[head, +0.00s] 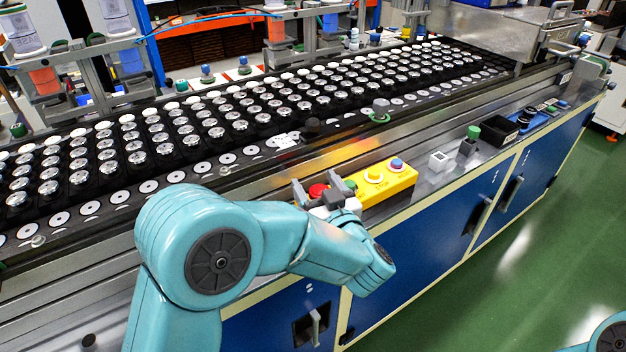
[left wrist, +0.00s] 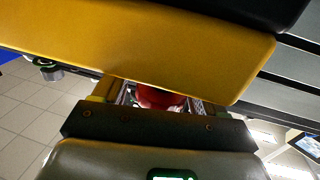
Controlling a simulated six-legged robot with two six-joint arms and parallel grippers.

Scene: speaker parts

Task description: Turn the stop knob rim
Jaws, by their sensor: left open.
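The red stop knob (head: 317,190) sits at the left end of a yellow control box (head: 388,187) on the bench edge. My left gripper (head: 316,184) is at the knob, with one finger on each side of it. In the left wrist view the red knob (left wrist: 160,97) shows between the two open fingers, partly hidden by the yellow box (left wrist: 140,45) and the gripper body. I cannot tell whether the fingers touch the rim. My right gripper is out of view; only a bit of my right arm shows at the lower right.
A yellow button (head: 374,177) and a blue button (head: 396,164) stand on the box to the right. A white block (head: 438,161) and a green-topped block (head: 469,140) stand further right. A conveyor of speaker parts (head: 240,122) runs behind. Open green floor lies in front of the bench.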

